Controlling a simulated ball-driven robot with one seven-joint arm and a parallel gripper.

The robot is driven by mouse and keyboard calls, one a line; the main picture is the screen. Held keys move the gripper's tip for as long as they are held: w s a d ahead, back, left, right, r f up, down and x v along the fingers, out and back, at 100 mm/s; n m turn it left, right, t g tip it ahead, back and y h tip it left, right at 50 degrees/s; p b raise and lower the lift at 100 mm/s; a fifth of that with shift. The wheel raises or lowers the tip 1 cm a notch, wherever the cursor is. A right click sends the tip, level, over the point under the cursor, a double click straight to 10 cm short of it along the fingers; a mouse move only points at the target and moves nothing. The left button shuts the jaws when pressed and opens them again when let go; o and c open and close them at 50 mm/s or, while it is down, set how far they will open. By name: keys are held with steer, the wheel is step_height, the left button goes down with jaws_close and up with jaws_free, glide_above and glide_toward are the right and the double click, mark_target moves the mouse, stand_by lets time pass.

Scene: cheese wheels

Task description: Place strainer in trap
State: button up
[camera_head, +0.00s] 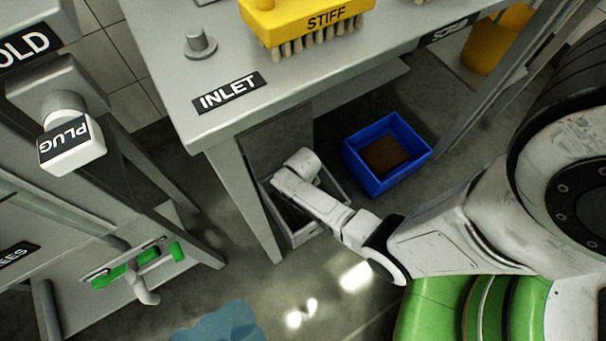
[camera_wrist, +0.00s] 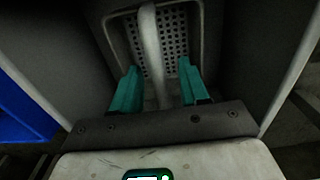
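The trap (camera_head: 303,236) is a grey open box on the floor under the table. My arm reaches down into it, and my gripper is hidden there in the head view. In the wrist view my gripper (camera_wrist: 158,72) has two teal fingers set apart, with gaps to the handle between them. The strainer (camera_wrist: 184,38) is a grey perforated basket with a raised rim. Its pale upright bar handle (camera_wrist: 150,42) runs down between the fingers. Grey walls surround the strainer, and it appears to be inside the trap. How deep it sits is not clear.
A blue bin (camera_head: 376,183) with brown contents stands right of the trap. The table (camera_head: 205,110) overhangs it, with a leg (camera_head: 245,200) close on the left. A yellow brush (camera_head: 305,18) lies on the table. A blue patch (camera_head: 218,322) is on the floor in front.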

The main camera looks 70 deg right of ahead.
step_height(320, 180, up, 12)
steer(key=p, duration=0.7)
steer(key=s+a+r+n, duration=0.2)
steer(key=a+r, duration=0.1)
steer(key=r, duration=0.3)
steer(key=s+a+r+n, duration=0.2)
steer(key=s+a+r, duration=0.1)
steer(key=r, duration=0.4)
steer(key=s+a+r+n+t, duration=0.1)
steer(key=s+a+r+n, duration=0.1)
steer(key=r, duration=0.5)
steer(key=shift+s+a, duration=0.2)
steer(key=shift+a, duration=0.55)
steer(key=shift+s, duration=0.1)
